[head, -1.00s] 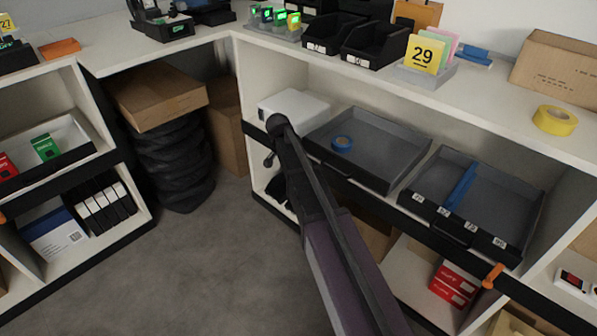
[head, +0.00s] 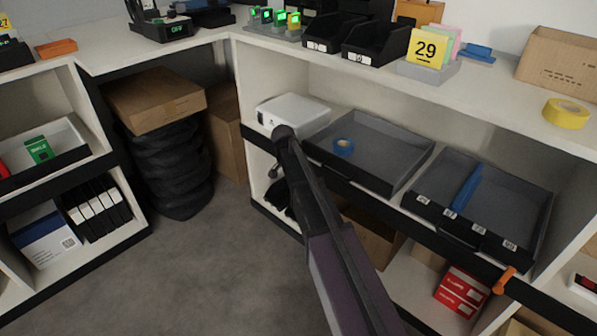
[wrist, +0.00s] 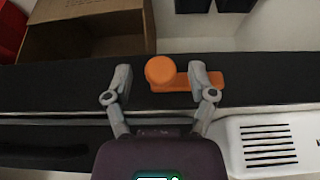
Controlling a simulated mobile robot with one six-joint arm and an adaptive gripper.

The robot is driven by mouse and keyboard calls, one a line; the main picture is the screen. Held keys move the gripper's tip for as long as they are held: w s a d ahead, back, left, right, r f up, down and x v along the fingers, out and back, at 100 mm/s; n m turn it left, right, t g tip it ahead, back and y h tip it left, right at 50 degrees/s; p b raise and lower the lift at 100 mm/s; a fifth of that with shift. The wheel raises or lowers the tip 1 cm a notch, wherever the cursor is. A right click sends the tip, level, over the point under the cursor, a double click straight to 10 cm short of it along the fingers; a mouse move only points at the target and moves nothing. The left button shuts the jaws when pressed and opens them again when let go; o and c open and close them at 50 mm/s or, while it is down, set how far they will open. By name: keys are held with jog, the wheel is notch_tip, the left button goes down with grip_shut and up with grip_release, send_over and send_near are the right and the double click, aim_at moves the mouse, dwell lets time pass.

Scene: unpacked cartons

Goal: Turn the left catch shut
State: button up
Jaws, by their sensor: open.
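In the wrist view an orange catch (wrist: 180,80) sits on the black shelf rail. It has a round knob at its left end and a flat bar reaching right along the rail. My gripper (wrist: 161,78) is open around it: the left finger is clear of the knob, and the right finger crosses in front of the bar. I cannot tell whether either finger touches it. In the head view my arm hides this catch and most of the gripper. Another orange catch (head: 504,280) shows on the rail at the lower right of the head view.
A white box with vents (wrist: 268,142) is close to my gripper; the head view shows it on the shelf (head: 291,112). Beside it are a grey tray (head: 385,165) with blue tape (head: 343,146) and a second tray (head: 515,205). An open carton (wrist: 88,35) lies beyond the rail.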

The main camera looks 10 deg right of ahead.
grip_shut()
